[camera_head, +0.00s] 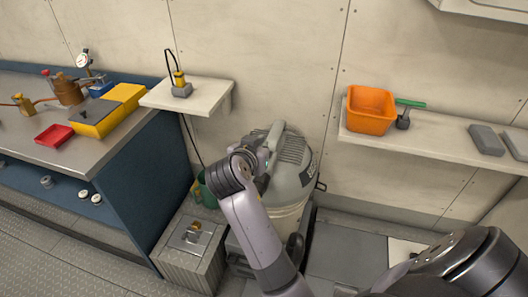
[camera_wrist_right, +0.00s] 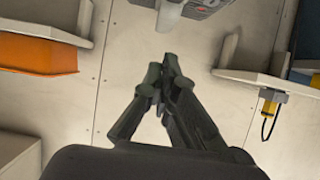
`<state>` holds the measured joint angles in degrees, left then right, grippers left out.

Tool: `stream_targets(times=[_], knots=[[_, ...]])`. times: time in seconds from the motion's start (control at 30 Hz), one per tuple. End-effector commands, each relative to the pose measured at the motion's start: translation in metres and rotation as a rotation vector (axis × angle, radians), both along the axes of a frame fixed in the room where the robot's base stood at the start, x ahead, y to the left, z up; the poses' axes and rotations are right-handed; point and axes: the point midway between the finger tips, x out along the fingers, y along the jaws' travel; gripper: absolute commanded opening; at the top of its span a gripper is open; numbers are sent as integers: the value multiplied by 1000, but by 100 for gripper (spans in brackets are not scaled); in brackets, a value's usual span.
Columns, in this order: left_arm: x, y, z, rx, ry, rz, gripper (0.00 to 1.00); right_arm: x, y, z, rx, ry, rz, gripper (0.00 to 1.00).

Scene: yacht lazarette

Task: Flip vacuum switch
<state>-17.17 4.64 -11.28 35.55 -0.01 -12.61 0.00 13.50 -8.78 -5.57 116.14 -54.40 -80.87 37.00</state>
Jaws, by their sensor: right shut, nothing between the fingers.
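The vacuum is a grey canister (camera_head: 293,178) with a domed lid, standing on the floor against the wall. Part of its grey top also shows at the upper edge of the right wrist view (camera_wrist_right: 196,7). My right gripper (camera_head: 265,156) is at the left side of the lid, partly hidden by its own wrist; I cannot tell whether it touches the lid. In the wrist view its dark fingers (camera_wrist_right: 165,72) are together and empty, with bare wall behind them. I cannot make out the switch in either view. My left gripper is out of view.
A wall shelf (camera_head: 430,135) at the right holds an orange bin (camera_head: 371,110) and a green-handled tool. A small shelf (camera_head: 205,98) at the left holds a yellow-and-grey device with a cable. A workbench (camera_head: 60,150) stands further left.

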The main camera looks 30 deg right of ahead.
Motion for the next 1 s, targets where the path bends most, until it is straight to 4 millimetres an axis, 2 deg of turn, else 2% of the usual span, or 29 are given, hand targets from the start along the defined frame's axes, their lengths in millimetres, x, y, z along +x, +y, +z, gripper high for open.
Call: stream_targets(times=[0.17,0.5,0.7,1.0], knots=[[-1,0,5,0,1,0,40,17,-20,-10,-6,5,0,0],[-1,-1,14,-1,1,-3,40,57,-67,-44,-4,7,2,0],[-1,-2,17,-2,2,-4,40,52,-60,-72,-2,5,5,0],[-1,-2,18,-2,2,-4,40,51,-58,-81,-2,4,5,0]])
